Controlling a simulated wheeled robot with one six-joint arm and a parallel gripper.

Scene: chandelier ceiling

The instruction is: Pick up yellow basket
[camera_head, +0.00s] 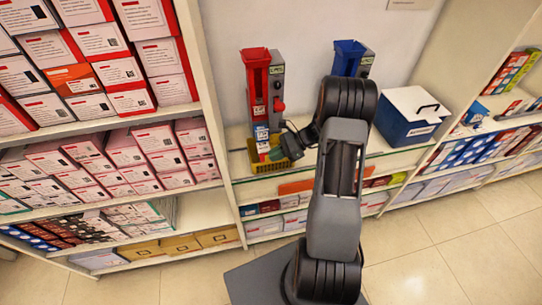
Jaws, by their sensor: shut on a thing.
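The yellow basket (256,165) stands on the glass shelf below the red dispenser, at the left end of the counter by the wall. Small boxes (262,143) in blue, white and red stand in or just behind it. My gripper (279,153) is at the right side of the basket, its fingers small and partly hidden by the basket and boxes. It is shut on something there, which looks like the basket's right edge. My dark arm crosses the middle of the view and hides part of the counter.
A red dispenser (257,80) and a blue dispenser (348,58) stand against the wall. A blue box with a white lid (412,112) sits at the right of the counter. Tall shelves of boxes (110,120) are close on the left. Tiled floor (450,240) is clear at the lower right.

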